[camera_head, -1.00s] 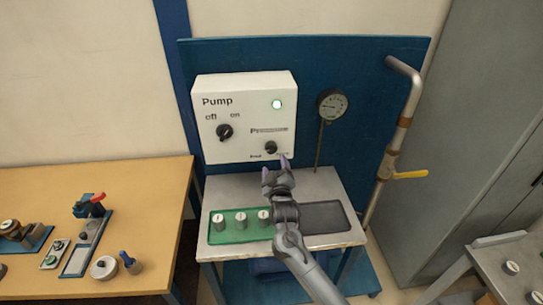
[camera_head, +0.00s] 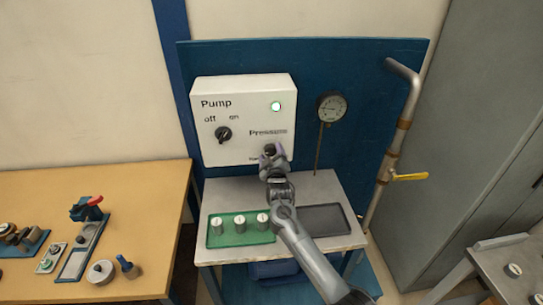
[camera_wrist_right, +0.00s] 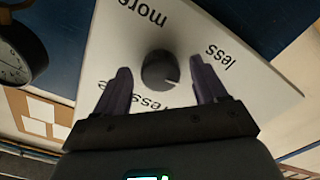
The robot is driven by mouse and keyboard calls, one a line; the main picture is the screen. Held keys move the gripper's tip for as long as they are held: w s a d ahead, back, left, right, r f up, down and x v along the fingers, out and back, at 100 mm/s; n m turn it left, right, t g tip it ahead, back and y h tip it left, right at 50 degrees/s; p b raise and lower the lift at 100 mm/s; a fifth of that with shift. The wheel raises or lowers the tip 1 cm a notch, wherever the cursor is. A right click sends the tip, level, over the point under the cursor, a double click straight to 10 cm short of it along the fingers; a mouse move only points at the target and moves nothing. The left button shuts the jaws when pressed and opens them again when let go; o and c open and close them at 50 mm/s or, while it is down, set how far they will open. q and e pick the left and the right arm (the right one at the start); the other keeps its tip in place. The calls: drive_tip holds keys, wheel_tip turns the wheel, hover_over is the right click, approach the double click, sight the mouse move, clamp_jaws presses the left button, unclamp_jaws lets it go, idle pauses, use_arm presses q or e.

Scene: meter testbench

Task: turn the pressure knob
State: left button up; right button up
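The black pressure knob (camera_head: 269,150) sits low on the right of the white pump box (camera_head: 215,150), under the word "Pressure". My right gripper (camera_head: 273,154) is at the knob in the head view and covers part of it. In the right wrist view the knob (camera_wrist_right: 160,70) lies between the two dark fingers of my right gripper (camera_wrist_right: 164,84). The fingers are open, with a visible gap on each side of the knob. The words "more" and "less" show beside it. My left gripper is not in view.
A pump off/on switch (camera_head: 223,133) and a lit green lamp (camera_head: 276,106) are on the box. A round gauge (camera_head: 331,107) is at right, near a pipe with a yellow valve handle (camera_head: 409,177). Below, a green tray (camera_head: 240,239) holds several small cylinders.

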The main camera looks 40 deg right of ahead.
drive_tip(key=c, duration=1)
drive_tip(key=shift+c, duration=0.2)
drive_tip(key=m, duration=0.2)
drive_tip(key=shift+m+p, duration=0.3)
drive_tip(key=shift+m, duration=0.1)
drive_tip(key=m, duration=0.4)
drive_tip(key=shift+a+m, duration=0.1)
drive_tip(key=shift+m, duration=0.2)
drive_tip(key=m, duration=0.3)
drive_tip(key=shift+m, duration=1.8)
drive_tip(key=shift+w, duration=0.1)
